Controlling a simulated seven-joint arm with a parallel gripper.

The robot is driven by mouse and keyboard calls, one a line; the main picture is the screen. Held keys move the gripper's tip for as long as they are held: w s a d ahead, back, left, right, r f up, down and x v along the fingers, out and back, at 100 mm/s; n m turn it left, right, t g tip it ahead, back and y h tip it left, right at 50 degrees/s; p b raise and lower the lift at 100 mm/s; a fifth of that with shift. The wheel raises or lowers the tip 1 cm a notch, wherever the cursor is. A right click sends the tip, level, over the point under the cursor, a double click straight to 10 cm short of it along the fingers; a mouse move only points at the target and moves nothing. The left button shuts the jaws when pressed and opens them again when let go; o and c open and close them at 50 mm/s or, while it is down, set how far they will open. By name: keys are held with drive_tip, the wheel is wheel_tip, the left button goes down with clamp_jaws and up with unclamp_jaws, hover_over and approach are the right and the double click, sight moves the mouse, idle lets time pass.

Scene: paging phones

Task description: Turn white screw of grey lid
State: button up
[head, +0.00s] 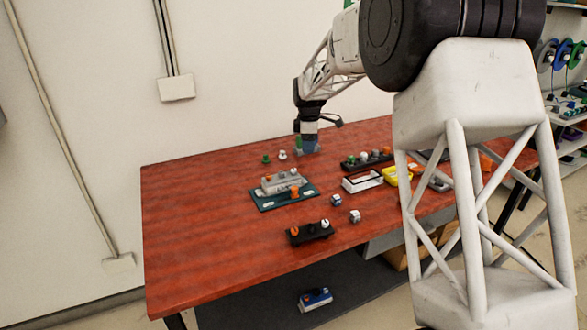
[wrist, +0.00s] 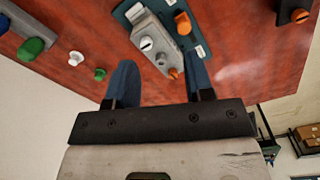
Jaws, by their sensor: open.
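The grey lid (head: 285,184) lies on a dark green plate (head: 262,202) in the middle of the table. In the wrist view the lid (wrist: 152,27) carries a row of small screws at one end: a slotted white screw (wrist: 146,43), a greyish one (wrist: 161,58) and an orange one (wrist: 173,73). A larger orange screw (wrist: 182,22) stands beside the lid. My gripper (head: 309,147) is open over the back of the table, behind the lid. Its blue fingers (wrist: 161,78) are apart and empty, clear of the screws.
A loose green knob (head: 266,159) and white knob (head: 283,154) stand behind the lid. A black block (head: 310,233) with orange and white screws lies in front. The table's left side is clear.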

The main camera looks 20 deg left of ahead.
drive_tip(key=n, duration=0.2)
hover_over(293, 169)
wheel_tip(293, 169, down, 4)
drive_tip(key=shift+d+f, duration=0.1)
drive_tip(key=shift+f, duration=0.05)
drive_tip(key=shift+f, duration=3.75)
drive_tip(key=shift+c, duration=0.3)
clamp_jaws()
